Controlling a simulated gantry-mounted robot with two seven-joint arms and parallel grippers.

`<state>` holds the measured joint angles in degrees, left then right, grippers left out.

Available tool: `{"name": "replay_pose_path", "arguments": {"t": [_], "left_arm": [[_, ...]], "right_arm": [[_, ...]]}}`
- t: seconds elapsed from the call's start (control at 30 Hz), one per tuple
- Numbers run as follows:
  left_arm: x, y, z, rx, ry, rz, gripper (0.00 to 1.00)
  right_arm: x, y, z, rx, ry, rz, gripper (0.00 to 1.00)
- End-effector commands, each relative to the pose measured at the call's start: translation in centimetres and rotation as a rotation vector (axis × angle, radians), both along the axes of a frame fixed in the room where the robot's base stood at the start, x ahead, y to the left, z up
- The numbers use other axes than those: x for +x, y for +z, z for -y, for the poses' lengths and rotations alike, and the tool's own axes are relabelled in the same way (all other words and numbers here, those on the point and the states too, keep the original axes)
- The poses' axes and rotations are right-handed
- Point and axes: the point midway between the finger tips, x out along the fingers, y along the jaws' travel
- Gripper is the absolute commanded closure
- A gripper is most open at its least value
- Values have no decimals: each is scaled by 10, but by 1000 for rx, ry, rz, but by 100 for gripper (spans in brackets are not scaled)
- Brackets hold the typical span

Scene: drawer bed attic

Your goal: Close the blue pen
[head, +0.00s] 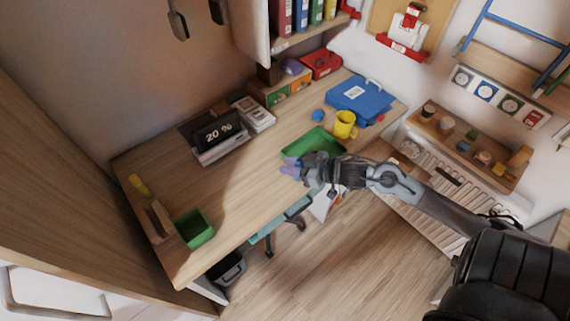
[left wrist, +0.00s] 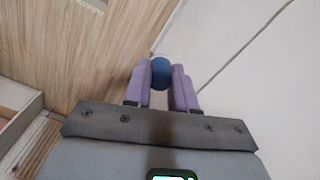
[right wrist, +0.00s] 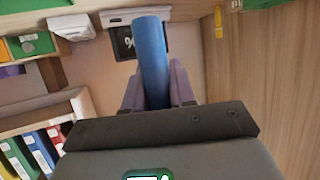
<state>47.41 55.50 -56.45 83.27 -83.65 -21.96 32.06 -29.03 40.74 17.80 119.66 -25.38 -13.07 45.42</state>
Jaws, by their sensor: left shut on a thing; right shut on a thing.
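A long blue cylindrical piece of the pen (right wrist: 153,60) stands out from between the purple fingers of my right gripper (right wrist: 156,85), which is shut on it. In the head view my right gripper (head: 293,167) is over the desk's front edge, by the green tray; the piece it holds is hard to make out there. In the left wrist view my left gripper (left wrist: 161,84) is shut on a short, round-ended blue pen piece (left wrist: 160,70). I cannot tell for certain which piece is the cap. My left gripper does not show in the head view.
The wooden desk (head: 250,185) has bare room in the middle. A green tray (head: 300,146), yellow mug (head: 344,124) and blue case (head: 358,98) are at its right. A "20 %" display (head: 218,132) stands at the back. A green bin (head: 194,229) is at the left front.

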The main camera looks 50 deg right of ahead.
Motion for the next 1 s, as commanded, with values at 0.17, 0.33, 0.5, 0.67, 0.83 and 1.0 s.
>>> {"name": "replay_pose_path", "arguments": {"t": [0.17,0.33,0.5,0.67,0.83,1.0], "left_arm": [[0,0,0,0,0,0,100],[0,0,0,0,0,0,100],[0,0,0,0,0,0,100],[0,0,0,0,0,0,100],[0,0,0,0,0,0,100],[0,0,0,0,0,0,100]], "right_arm": [[-1,0,0,0,1,0,100],[-1,0,0,0,0,0,100],[-1,0,0,0,0,0,97],[-1,0,0,0,0,0,100],[-1,0,0,0,0,0,100],[-1,0,0,0,1,0,100]]}}
